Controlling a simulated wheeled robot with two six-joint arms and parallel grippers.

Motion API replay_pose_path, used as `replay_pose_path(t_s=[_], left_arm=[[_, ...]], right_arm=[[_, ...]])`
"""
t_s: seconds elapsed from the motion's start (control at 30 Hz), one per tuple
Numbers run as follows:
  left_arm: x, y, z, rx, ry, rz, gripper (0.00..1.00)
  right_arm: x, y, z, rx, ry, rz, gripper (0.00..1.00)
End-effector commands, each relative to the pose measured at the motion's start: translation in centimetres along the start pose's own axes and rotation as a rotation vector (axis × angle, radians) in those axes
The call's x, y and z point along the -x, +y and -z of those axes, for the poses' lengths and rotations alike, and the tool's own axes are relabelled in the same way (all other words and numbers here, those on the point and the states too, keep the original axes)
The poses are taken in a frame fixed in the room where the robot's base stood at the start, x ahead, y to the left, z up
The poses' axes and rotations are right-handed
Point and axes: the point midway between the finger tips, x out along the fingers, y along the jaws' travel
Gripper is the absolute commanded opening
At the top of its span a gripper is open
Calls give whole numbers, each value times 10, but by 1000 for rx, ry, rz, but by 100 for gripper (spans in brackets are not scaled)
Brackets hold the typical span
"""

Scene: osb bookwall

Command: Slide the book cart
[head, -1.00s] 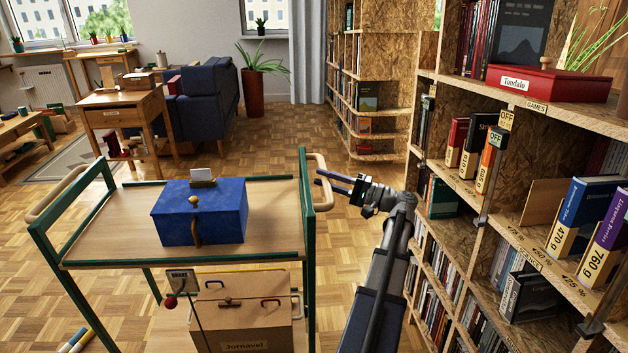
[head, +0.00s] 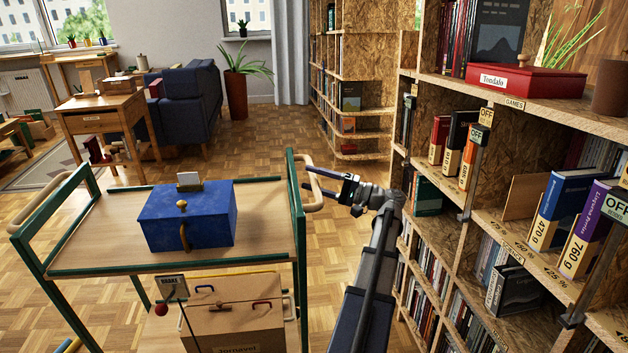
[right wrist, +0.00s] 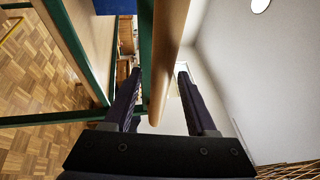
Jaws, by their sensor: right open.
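The book cart (head: 110,226) stands at the left front of the head view, with a green frame, wooden shelves and a pale wooden handle at each end. A blue box (head: 190,222) with a card on its lid sits on its top shelf. My right gripper (head: 309,178) is open at the cart's right handle (head: 318,203). In the right wrist view the handle (right wrist: 168,60) runs between the two open fingers (right wrist: 158,72), beside the green post (right wrist: 146,45). I cannot tell whether the fingers touch it. My left gripper is not in view.
A wooden crate (head: 240,325) sits on the cart's lower shelf, near a "BRAKE" tag (head: 172,286). A tall bookshelf (head: 480,190) stands close on my right. Parquet floor (head: 270,140) is open behind the cart. A dark armchair (head: 190,100) and a side table (head: 100,115) stand beyond.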

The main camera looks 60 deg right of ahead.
Motion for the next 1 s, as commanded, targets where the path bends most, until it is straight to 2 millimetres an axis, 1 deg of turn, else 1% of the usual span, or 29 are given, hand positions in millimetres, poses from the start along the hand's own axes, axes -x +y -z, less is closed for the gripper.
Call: replay_pose_path(t_s=[0.17, 0.27, 0.5, 0.63, 0.8, 1.0], left_arm=[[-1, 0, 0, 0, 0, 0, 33], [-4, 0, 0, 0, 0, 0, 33], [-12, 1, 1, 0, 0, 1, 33], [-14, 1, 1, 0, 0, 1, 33], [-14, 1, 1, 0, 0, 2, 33], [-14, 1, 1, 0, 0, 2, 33]], right_arm=[[4, 0, 0, 0, 1, 0, 57], [17, 1, 1, 0, 3, 1, 57], [56, 1, 1, 0, 3, 0, 57], [71, 1, 1, 0, 2, 0, 57], [78, 0, 0, 0, 0, 0, 57], [78, 0, 0, 0, 0, 0, 57]])
